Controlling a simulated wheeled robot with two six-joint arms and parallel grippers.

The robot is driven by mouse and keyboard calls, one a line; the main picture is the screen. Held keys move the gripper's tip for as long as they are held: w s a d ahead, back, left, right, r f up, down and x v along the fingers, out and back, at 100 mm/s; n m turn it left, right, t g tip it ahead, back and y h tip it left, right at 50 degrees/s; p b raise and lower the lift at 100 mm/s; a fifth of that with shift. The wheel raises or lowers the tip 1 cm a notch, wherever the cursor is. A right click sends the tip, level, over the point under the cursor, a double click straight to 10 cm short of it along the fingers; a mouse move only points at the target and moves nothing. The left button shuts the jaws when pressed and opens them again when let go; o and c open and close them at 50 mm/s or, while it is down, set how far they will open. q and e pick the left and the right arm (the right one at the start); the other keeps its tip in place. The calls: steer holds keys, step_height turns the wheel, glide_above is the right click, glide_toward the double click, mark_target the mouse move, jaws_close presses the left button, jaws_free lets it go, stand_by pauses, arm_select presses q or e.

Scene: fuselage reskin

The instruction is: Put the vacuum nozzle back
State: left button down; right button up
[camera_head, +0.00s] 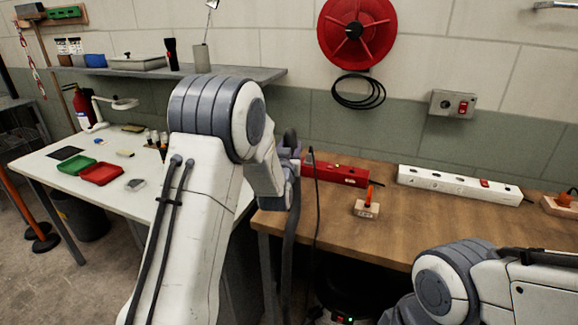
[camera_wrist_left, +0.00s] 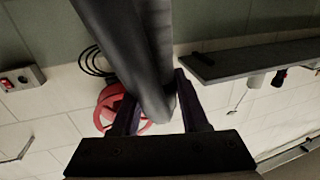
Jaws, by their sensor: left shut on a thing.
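The vacuum nozzle (camera_wrist_left: 140,50) is a dark grey tube. In the left wrist view it runs between the two dark fingers of my left gripper (camera_wrist_left: 157,95), which is shut on it. In the head view my left gripper (camera_head: 288,165) is at the left end of the wooden bench, mostly hidden behind my left arm. A dark hose (camera_head: 290,235) hangs down from there past the bench's front edge. A dark machine with a green light (camera_head: 345,305), perhaps the vacuum, is partly visible under the bench. My right gripper is out of view.
The wooden bench (camera_head: 450,220) holds a red power strip (camera_head: 335,174), a white power strip (camera_head: 460,185) and a small block with an orange-handled tool (camera_head: 366,208). A white table (camera_head: 60,172) with red and green trays stands left. A red reel (camera_head: 356,30) hangs on the wall.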

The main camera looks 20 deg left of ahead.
arm_select(q)
step_height(320, 180, down, 4)
steer(key=shift+f, duration=0.2)
steer(key=shift+c, duration=2.1)
jaws_free()
